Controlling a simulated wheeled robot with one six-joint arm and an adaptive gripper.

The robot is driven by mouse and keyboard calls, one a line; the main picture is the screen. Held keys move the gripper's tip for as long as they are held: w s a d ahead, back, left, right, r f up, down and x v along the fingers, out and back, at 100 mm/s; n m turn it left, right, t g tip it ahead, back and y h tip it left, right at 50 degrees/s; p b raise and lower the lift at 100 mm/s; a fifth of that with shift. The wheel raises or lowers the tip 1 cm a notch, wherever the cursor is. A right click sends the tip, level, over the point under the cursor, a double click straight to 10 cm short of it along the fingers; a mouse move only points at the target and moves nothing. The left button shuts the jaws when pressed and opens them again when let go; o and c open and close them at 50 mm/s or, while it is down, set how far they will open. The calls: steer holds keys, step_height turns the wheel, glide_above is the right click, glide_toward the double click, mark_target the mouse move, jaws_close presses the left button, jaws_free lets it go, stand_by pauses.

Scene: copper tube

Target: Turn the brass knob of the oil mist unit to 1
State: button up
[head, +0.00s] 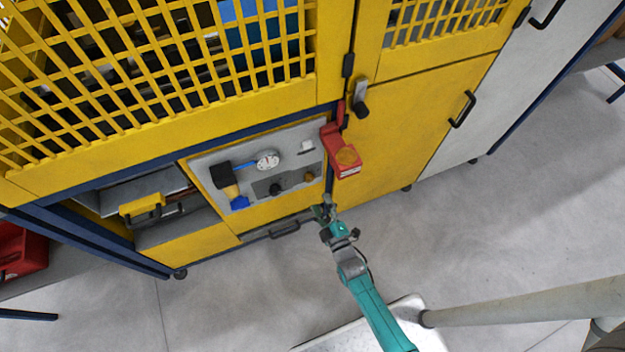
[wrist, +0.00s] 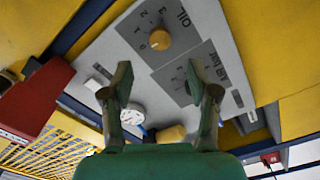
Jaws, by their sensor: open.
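The brass knob (wrist: 160,40) sits on a grey plate marked OIL, with the numbers 1, 2 and 3 around it in the wrist view. In the head view the brass knob (head: 310,177) is at the lower right of the grey panel (head: 205,165). My gripper (wrist: 163,85) is open and empty, its two fingers spread below the knob in the wrist view and apart from it. In the head view my gripper (head: 323,208) is just below and right of the panel.
A dark knob (wrist: 188,88) on the AIR BAR plate shows between the fingers. A round gauge (head: 268,160) and a blue-and-yellow unit (head: 232,190) are on the panel. A red box (head: 342,155) juts out at its right.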

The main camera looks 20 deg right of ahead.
mark_target(310, 180)
steer(key=w, duration=0.9)
steer(key=shift+w, duration=0.25)
steer(key=shift+c, duration=0.3)
jaws_close()
